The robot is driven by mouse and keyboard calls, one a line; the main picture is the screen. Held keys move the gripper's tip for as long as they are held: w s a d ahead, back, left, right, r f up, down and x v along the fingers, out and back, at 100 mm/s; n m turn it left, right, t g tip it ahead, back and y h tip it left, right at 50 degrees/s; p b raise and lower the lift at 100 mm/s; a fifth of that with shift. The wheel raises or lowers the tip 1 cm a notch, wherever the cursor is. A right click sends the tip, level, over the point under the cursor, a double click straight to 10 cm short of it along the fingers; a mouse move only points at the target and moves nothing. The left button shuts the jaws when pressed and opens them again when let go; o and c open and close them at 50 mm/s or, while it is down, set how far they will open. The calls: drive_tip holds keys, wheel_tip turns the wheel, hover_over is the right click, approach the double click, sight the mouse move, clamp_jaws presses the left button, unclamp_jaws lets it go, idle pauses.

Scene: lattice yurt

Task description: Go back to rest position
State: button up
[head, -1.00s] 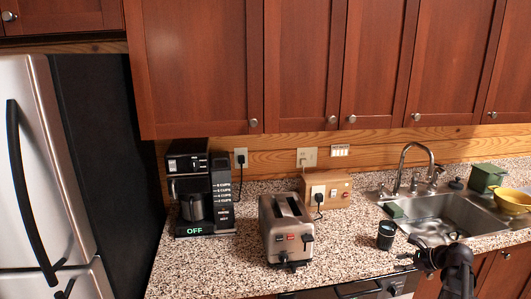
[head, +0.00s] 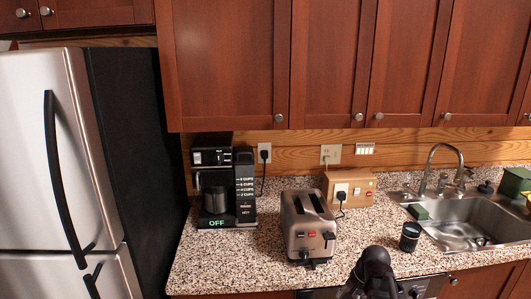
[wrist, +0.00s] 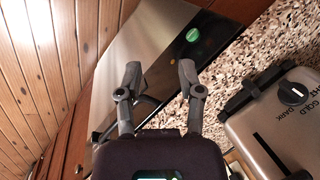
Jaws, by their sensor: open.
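My gripper (wrist: 160,75) is open and empty in the wrist view, with its two dark fingers spread apart. It is over the front edge of the counter, beside the toaster and above the steel appliance front (wrist: 150,35). In the head view my dark arm shows at the bottom, in front of the counter between the toaster and the black cup; the fingertips cannot be made out there.
A steel toaster (head: 308,228) stands on the speckled counter (head: 262,262), close to my arm. A coffee maker (head: 222,190) reading OFF, a wooden socket box (head: 348,188), a black cup (head: 410,237) and a sink (head: 470,222) are nearby. The fridge (head: 60,160) stands left.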

drive_tip(key=s+a+n+g+h, duration=0.1)
drive_tip(key=s+a+n+h, duration=0.2)
drive_tip(key=s+a+n, duration=0.3)
drive_tip(key=shift+a+f+n, duration=0.4)
drive_tip(key=shift+a+n, duration=0.5)
drive_tip(key=shift+a, duration=0.1)
idle(0.3)
